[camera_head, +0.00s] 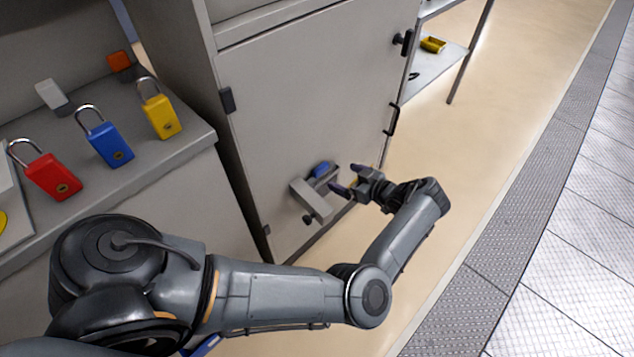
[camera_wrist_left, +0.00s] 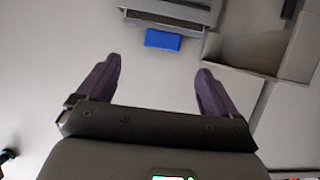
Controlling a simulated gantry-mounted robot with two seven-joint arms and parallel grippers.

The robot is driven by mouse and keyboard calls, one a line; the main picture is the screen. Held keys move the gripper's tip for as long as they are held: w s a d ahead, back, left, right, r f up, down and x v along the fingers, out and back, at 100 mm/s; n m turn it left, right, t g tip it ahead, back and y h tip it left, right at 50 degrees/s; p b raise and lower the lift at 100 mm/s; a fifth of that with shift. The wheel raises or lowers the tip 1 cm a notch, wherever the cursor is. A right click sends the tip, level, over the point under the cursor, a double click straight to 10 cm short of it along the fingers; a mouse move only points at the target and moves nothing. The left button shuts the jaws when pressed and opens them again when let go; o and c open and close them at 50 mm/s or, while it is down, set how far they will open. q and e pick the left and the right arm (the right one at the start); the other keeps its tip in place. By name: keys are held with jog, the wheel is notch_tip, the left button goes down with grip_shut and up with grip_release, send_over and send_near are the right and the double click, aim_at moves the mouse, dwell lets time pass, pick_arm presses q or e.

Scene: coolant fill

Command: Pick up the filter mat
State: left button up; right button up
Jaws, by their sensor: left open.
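My left gripper (camera_head: 349,180) is in front of the lower part of a grey cabinet door, beside a small grey open holder (camera_head: 312,200) on that door. In the left wrist view the two dark fingers of my left gripper (camera_wrist_left: 159,68) are spread apart with nothing between them. A small blue piece (camera_head: 321,169) shows by the holder; I cannot tell whether it is the filter mat. The blue piece (camera_wrist_left: 161,40) also shows in the left wrist view, beyond the fingertips, against a grey slotted unit (camera_wrist_left: 175,12). No other piece is clearly a filter mat. My right gripper is out of view.
The grey cabinet door (camera_head: 300,90) has dark handles at its right edge. Red (camera_head: 52,177), blue (camera_head: 110,145) and yellow (camera_head: 161,117) padlocks stand on a grey counter at left. A shelf (camera_head: 440,65) holds a yellow item. The floor at right is clear.

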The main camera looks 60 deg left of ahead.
aim_at(323, 169)
pick_arm(q)
jog(key=b+x, duration=0.3)
jog(key=x, duration=0.5)
jog(key=shift+s+a+f, duration=0.15)
jog(key=shift+s+a, duration=0.1)
jog(key=shift+s, duration=0.05)
jog(key=shift+a, duration=0.2)
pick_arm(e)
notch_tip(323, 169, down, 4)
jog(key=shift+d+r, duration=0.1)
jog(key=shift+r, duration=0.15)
pick_arm(q)
jog(key=shift+d, duration=0.15)
jog(key=c, duration=1.4)
jog(key=shift+c, duration=0.2)
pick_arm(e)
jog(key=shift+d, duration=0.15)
